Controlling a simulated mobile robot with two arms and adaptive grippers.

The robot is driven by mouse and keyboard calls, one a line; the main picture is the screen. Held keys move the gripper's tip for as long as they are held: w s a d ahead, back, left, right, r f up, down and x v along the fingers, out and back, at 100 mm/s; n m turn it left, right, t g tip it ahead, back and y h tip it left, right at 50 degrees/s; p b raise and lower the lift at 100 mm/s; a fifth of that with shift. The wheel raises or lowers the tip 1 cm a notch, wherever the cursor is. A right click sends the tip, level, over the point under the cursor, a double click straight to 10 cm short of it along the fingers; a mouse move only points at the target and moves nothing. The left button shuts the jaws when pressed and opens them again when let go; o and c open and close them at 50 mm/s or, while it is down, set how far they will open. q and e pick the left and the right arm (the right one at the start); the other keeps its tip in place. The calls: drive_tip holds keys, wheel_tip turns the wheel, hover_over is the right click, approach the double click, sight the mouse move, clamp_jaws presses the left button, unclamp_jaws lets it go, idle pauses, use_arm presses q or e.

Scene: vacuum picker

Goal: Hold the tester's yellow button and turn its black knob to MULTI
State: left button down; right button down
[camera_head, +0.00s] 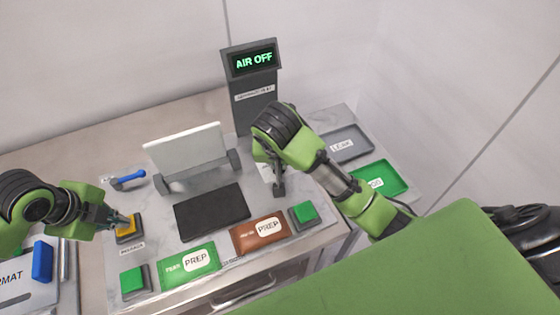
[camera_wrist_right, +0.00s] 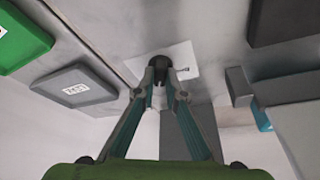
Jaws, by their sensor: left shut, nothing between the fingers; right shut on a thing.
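The yellow button (camera_head: 127,229) sits in a dark square housing at the left of the tester. My left gripper (camera_head: 123,219) is shut and empty, with its fingertips at the top of this button; they seem to touch it. The black knob (camera_wrist_right: 160,66) is on a white plate (camera_wrist_right: 184,58) in the right wrist view. My right gripper (camera_wrist_right: 160,84) is shut on the knob. In the head view my right wrist hides most of the knob and its markings, so I cannot read its setting. The display (camera_head: 253,60) reads AIR OFF in green.
A black pad (camera_head: 212,212) and a raised white panel (camera_head: 186,147) stand mid-table. Green (camera_head: 190,264) and brown (camera_head: 246,241) PREP packs lie in front, beside green buttons (camera_head: 132,280). Grey (camera_head: 348,143) and green (camera_head: 378,178) trays are at right.

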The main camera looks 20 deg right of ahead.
use_arm(q)
drive_tip(key=shift+s+f, duration=0.2)
drive_tip(key=shift+f, duration=0.2)
use_arm(e)
drive_tip(key=shift+w+r+m+h, duration=0.2)
drive_tip(key=shift+m+h, duration=0.1)
drive_tip(key=shift+m, duration=0.6)
use_arm(q)
drive_tip(key=shift+a, duration=0.1)
use_arm(e)
drive_tip(key=shift+f+m+g+h, duration=0.1)
drive_tip(key=shift+m+g+h, duration=0.25)
drive_tip(key=shift+m, duration=0.55)
drive_tip(key=shift+d, duration=0.1)
drive_tip(key=c, duration=2.1)
unclamp_jaws()
drive_tip(key=shift+s, duration=0.1)
drive_tip(key=shift+f, duration=0.1)
